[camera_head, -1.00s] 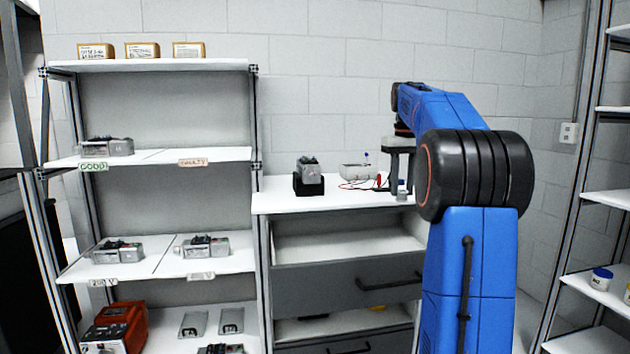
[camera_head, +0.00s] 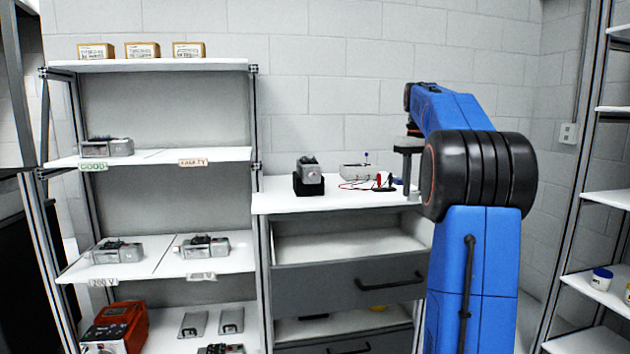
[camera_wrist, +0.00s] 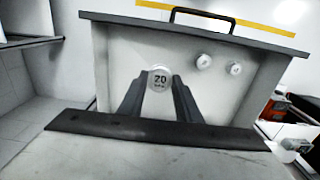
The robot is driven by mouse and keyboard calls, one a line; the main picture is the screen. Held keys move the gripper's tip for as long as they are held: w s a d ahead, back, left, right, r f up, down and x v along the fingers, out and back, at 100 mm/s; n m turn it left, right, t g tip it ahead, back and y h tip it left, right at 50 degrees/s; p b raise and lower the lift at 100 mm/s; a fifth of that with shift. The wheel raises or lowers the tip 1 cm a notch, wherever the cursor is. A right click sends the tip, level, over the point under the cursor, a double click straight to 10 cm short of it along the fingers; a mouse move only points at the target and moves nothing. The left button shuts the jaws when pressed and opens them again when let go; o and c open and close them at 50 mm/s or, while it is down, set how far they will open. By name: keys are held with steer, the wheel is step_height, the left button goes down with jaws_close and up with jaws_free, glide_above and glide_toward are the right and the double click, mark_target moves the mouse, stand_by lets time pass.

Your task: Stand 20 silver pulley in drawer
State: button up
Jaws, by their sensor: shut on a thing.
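My gripper (camera_wrist: 160,86) is shut on a silver pulley (camera_wrist: 160,78) marked "20", held between the fingertips with its marked face toward the wrist camera. In the wrist view the pulley lies in line with the inside of the open drawer (camera_wrist: 125,65); its height above the drawer floor is hard to tell. Two other silver pulleys (camera_wrist: 204,61) (camera_wrist: 234,67) are in the drawer, to the right of the held one.
A dark edge (camera_wrist: 150,130) crosses the lower wrist view. The worktop (camera_head: 270,201) carries a grey device on a black stand (camera_head: 309,178) and a box with leads (camera_head: 358,172). A lower drawer (camera_head: 350,342) is also open. Shelves stand at left and right.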

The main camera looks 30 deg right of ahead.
steer(key=shift+f, duration=12.05)
steer(key=shift+f, duration=1.35)
steer(key=o, duration=1.1)
step_height(320, 180, up, 17)
steer(key=shift+r, duration=0.2)
